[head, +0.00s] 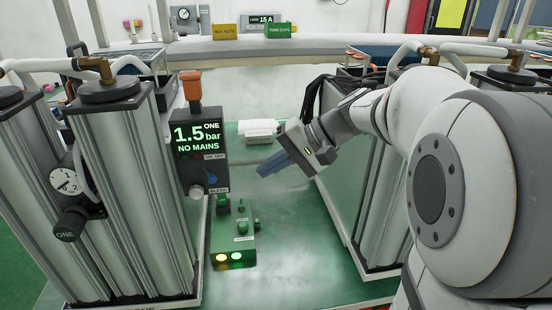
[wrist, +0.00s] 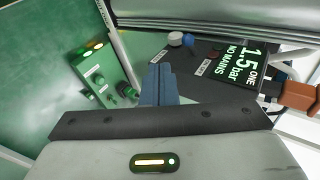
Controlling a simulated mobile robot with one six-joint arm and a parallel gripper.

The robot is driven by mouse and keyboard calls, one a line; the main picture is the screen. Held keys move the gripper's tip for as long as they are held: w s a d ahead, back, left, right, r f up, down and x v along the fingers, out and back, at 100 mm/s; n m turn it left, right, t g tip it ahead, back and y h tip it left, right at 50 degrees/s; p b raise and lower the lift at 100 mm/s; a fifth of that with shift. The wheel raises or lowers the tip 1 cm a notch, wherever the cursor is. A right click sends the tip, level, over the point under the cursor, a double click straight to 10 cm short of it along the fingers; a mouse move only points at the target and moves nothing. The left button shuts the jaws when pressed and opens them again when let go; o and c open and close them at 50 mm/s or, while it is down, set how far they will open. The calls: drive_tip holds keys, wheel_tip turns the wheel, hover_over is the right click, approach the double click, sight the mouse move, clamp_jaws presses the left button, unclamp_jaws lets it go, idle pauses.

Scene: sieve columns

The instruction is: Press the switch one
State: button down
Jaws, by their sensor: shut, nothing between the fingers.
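A black control box (head: 187,150) marked ONE stands against the left columns, its lit display reading "1.5 bar NO MAINS". Below the display are small labels, a blue control (head: 211,180) and a pale round knob (head: 196,191). The wrist view also shows the blue control (wrist: 188,40) and the pale knob (wrist: 175,38). Which part is switch one, I cannot tell for sure. My gripper (head: 262,170), with blue fingers, is shut and empty, to the right of the box and apart from it. In the wrist view its fingertips (wrist: 160,68) point toward the box's lower part.
A green box (head: 233,238) with yellow and green lights and small knobs sits on the green surface below the black box. Metal columns (head: 115,190) stand left, others right. An orange-brown cap (head: 191,88) tops the black box. The green surface between is mostly clear.

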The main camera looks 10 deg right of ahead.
sight(208, 175)
drive_tip(key=w+a+f+p, duration=0.1)
drive_tip(key=w+a+f, duration=0.1)
drive_tip(key=a, duration=0.6)
drive_tip(key=shift+f, duration=0.25)
